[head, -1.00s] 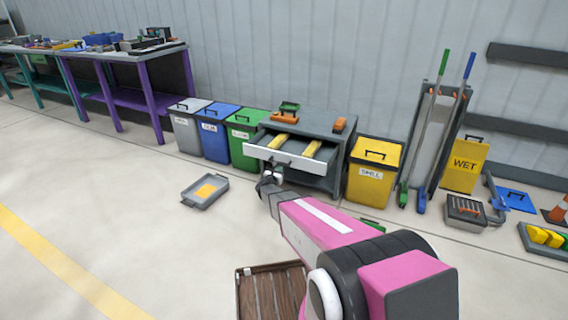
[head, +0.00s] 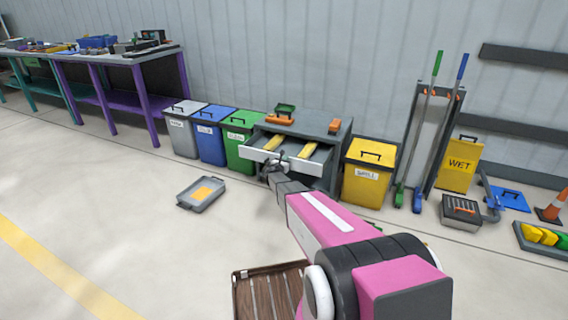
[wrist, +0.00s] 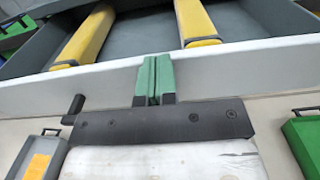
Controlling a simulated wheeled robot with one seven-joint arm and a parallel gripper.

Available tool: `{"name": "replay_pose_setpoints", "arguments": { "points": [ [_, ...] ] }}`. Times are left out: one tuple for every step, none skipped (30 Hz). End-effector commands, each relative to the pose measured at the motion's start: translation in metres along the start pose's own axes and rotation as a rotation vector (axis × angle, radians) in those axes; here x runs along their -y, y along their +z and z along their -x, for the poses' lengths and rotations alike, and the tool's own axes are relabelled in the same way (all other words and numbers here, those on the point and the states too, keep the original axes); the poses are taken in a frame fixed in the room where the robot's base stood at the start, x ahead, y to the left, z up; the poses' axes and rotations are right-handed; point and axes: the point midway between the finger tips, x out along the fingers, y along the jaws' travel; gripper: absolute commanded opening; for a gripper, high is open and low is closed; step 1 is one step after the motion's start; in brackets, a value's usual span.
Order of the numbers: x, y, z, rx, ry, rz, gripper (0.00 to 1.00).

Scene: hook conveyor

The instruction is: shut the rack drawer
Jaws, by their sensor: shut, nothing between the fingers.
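The rack drawer (head: 308,166) is pulled out from the grey rack (head: 340,150), its white front facing me. Two yellow things (head: 276,142) lie inside it. In the wrist view the white drawer front (wrist: 230,66) crosses the picture, with the yellow things beyond it. My gripper (head: 272,163) is at the front, left of its middle in the head view. Its green fingertips (wrist: 153,77) are together and empty, overlapping the front panel in the wrist view. I cannot tell whether they touch it. My gripper hides part of the front.
Green (head: 240,145), blue and grey bins stand left of the rack; a yellow bin (head: 368,175) stands right. A grey tray (head: 203,192) lies on the floor at left. A brown slatted thing (head: 268,290) is near my arm. Open floor lies at left.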

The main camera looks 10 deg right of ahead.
Motion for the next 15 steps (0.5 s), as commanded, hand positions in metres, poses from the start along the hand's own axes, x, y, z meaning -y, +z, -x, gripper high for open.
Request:
{"name": "replay_pose_setpoints", "arguments": {
  "points": [
    [0.000,0.000,0.000,0.000,0.000,0.000,0.00],
    [0.000,0.000,0.000,0.000,0.000,0.000,0.00],
    [0.000,0.000,0.000,0.000,0.000,0.000,0.00],
    [0.000,0.000,0.000,0.000,0.000,0.000,0.00],
    [0.000,0.000,0.000,0.000,0.000,0.000,0.00],
    [0.000,0.000,0.000,0.000,0.000,0.000,0.00],
    [0.000,0.000,0.000,0.000,0.000,0.000,0.00],
    [0.000,0.000,0.000,0.000,0.000,0.000,0.00],
    [0.000,0.000,0.000,0.000,0.000,0.000,0.00],
    [0.000,0.000,-0.001,0.000,0.000,0.000,0.00],
    [0.000,0.000,-0.002,0.000,0.000,0.000,0.00],
    [0.000,0.000,-0.004,0.000,0.000,0.000,0.00],
    [0.000,0.000,-0.006,0.000,-0.001,0.000,0.00],
    [0.000,0.000,-0.008,0.000,-0.001,0.000,0.00],
    [0.000,-0.001,-0.013,0.001,-0.001,0.000,0.00]
  ]
}}
